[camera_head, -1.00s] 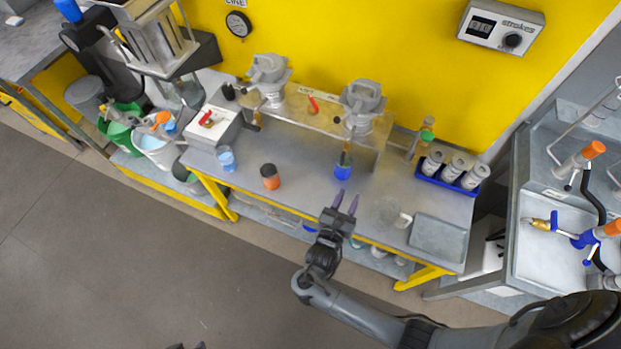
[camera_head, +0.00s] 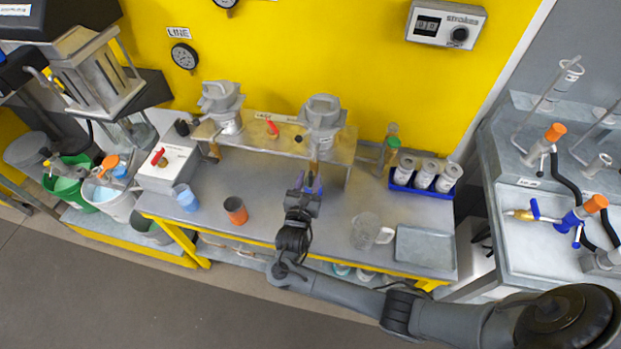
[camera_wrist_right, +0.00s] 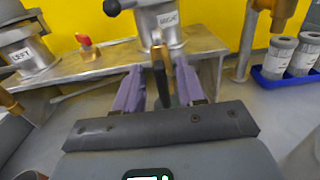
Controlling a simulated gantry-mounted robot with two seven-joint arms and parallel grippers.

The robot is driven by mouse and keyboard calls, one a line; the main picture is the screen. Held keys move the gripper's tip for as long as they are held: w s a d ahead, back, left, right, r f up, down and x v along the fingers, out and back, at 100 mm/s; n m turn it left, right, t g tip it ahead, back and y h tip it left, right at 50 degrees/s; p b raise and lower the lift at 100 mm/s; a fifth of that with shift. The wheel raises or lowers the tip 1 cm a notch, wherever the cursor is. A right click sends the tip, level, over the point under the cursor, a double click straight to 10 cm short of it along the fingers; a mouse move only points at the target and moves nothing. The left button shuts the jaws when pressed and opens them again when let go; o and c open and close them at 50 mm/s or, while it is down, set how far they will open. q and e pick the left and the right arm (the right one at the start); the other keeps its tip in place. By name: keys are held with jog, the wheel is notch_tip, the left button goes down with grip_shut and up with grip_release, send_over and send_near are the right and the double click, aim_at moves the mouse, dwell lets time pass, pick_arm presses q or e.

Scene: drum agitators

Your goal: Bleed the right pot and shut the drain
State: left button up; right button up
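The right pot (camera_head: 322,112) is a grey lidded vessel on the raised metal shelf. Its label and lower body show in the right wrist view (camera_wrist_right: 165,25). A black lever (camera_wrist_right: 161,80) with a brass part beside it hangs below the shelf's front edge. My right gripper (camera_head: 309,182) is in front of the shelf, below the right pot. In the right wrist view its purple fingers (camera_wrist_right: 158,90) are apart, one on each side of the lever; I cannot tell whether they touch it. My left gripper is not in view.
The left pot (camera_head: 221,105) shares the shelf (camera_head: 260,138) with a red handle (camera_head: 271,128). On the bench are an orange cup (camera_head: 236,211), blue cup (camera_head: 186,198), glass jug (camera_head: 368,232), grey tray (camera_head: 425,250) and blue bottle rack (camera_head: 420,186).

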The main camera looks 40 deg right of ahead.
jog(key=shift+x, duration=1)
jog(key=shift+c, duration=0.4)
